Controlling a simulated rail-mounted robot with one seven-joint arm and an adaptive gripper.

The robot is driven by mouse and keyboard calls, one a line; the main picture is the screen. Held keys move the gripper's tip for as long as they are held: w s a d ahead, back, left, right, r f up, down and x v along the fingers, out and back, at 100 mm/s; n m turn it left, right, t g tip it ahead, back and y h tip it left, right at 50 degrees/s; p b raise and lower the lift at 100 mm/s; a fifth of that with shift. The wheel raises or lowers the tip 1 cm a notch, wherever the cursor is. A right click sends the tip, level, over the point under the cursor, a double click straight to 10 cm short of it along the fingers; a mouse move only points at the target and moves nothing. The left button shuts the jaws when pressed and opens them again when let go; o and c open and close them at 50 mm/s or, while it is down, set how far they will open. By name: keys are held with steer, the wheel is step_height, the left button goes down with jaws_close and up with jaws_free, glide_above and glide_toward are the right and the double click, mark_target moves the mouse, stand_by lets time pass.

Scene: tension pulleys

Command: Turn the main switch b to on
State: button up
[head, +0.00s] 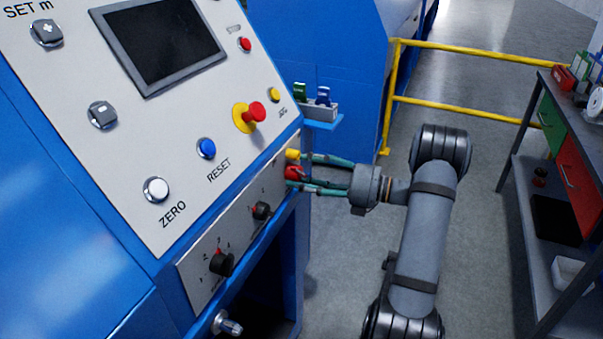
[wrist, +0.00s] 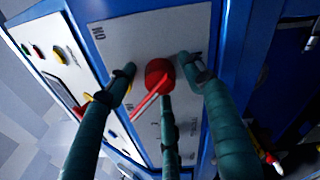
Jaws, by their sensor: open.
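The main switch, a red round knob (wrist: 158,74) with a red bar angled to the lower left, sits on a pale panel (wrist: 115,35) marked ON in the wrist view. In the head view a red part (head: 293,173) shows at the machine's right side edge, mostly hidden by the panel and fingers. My gripper (head: 303,172) has teal fingers and reaches left toward it. In the wrist view my gripper (wrist: 160,75) is open, with fingertips spread on either side of the knob and a third finger below it. I cannot tell whether any finger touches it.
The blue machine's sloped console (head: 140,130) fills the left, with a red emergency button (head: 255,111) and black rotary knobs (head: 222,264) below. A small shelf (head: 322,112) juts out behind the fingers.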

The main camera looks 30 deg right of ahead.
steer(key=shift+w+a, duration=0.2)
steer(key=shift+c, duration=0.6)
steer(key=c, duration=1.1)
jaws_close()
